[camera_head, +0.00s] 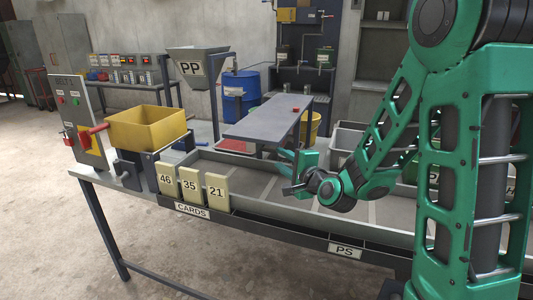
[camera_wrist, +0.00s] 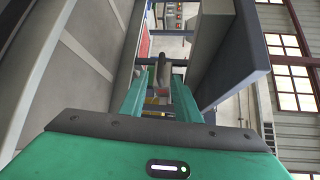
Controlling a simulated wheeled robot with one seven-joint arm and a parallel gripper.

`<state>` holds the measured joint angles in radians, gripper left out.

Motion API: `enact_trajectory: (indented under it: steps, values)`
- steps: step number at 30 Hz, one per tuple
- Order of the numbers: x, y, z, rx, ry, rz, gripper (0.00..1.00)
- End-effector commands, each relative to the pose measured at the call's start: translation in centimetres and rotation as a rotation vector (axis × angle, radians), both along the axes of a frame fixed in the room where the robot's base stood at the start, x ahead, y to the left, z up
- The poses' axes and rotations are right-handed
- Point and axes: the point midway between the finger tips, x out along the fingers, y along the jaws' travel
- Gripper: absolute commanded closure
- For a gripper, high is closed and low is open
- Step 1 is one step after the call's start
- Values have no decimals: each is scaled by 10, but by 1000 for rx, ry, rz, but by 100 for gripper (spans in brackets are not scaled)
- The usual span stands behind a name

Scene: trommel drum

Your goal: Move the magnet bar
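A grey flat slab (camera_head: 268,118) with a small red part on top stretches above the tray in the head view; it looks like the magnet bar, but no label confirms this. A large dark grey panel (camera_wrist: 230,52), probably the same slab, stands close on the right in the wrist view. My gripper (camera_head: 286,163) is below the slab's near right end. In the wrist view, my gripper (camera_wrist: 158,78) has its green fingers apart. A grey rounded handle-like piece (camera_wrist: 163,72) shows between the fingertips, with gaps on both sides. I cannot tell its depth or whether it touches.
The sectioned tray (camera_head: 255,205) lies under my gripper. Cards (camera_head: 190,185) marked 46, 35 and 21 stand at its left. A yellow bin (camera_head: 146,128), a PP hopper (camera_head: 191,68), a blue drum (camera_head: 240,95) and a yellow bucket (camera_head: 311,127) stand around.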

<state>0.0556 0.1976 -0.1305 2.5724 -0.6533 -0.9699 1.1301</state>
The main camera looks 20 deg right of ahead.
Motion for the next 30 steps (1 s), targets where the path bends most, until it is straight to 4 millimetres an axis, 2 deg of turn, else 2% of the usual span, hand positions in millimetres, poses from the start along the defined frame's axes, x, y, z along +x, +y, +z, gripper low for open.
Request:
enact_trajectory:
  steps: [18, 23, 30]
  values:
    - [90, 15, -12, -3, -2, 1, 70]
    - [100, 16, -14, -4, -1, 1, 70]
    - [102, 16, -14, -3, 0, -1, 70]
